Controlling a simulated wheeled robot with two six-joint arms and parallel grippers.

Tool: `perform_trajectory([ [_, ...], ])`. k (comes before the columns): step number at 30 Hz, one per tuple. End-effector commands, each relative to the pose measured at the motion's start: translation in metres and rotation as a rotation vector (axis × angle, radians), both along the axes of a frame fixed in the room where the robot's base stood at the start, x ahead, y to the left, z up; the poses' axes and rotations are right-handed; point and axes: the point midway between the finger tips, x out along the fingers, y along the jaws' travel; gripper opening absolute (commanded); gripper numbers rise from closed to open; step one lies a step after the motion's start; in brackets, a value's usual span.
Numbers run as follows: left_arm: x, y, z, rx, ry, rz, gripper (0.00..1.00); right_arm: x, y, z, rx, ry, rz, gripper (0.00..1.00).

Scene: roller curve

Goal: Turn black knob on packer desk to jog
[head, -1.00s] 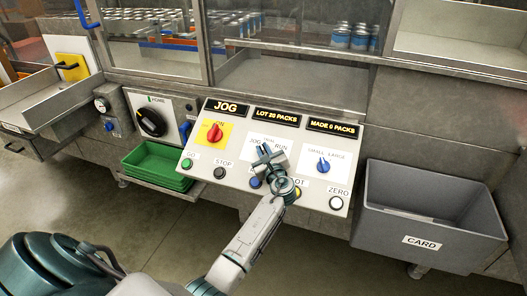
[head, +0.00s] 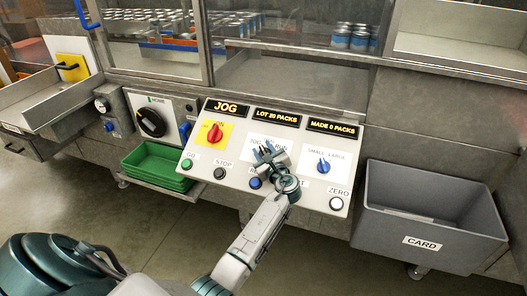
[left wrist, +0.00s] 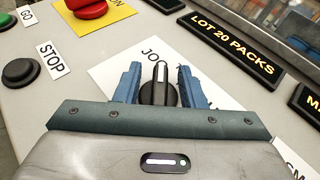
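The black knob (left wrist: 158,92) shows in the left wrist view on a white label plate (left wrist: 112,72) of the packer desk (head: 230,187). Its white pointer line points up in that view, close to the letters "JO"; the rest of the lettering is hidden by my finger. My left gripper (left wrist: 160,86) is open, with one blue finger on each side of the knob; I cannot tell whether they touch it. In the head view my left gripper (head: 268,152) covers the knob. The sign (head: 226,108) above reads JOG. My right gripper is not in view.
A red knob on a yellow plate (head: 214,134) is to the left, a blue knob (head: 323,166) to the right. Buttons including green GO (head: 187,164) and black STOP (head: 219,173) line the front. A grey CARD bin (head: 440,232) stands at right, green trays (head: 155,167) at left.

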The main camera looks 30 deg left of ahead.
Motion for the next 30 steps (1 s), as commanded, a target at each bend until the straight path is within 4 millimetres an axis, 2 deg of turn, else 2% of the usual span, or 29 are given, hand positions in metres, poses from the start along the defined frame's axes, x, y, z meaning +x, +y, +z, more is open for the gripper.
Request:
perform_trajectory([
  [5, -0.001, -0.002, -0.001, 0.000, 0.000, -0.001, 0.36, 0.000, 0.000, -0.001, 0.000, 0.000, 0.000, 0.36],
  [8, -0.006, -0.010, -0.003, -0.003, 0.001, -0.002, 0.36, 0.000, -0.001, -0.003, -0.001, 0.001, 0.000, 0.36],
  [21, -0.052, -0.076, -0.002, -0.004, 0.000, -0.001, 0.36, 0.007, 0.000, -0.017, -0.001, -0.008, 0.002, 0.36],
  [30, -0.062, -0.089, 0.000, 0.001, 0.001, 0.000, 0.36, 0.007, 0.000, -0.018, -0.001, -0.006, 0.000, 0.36],
])
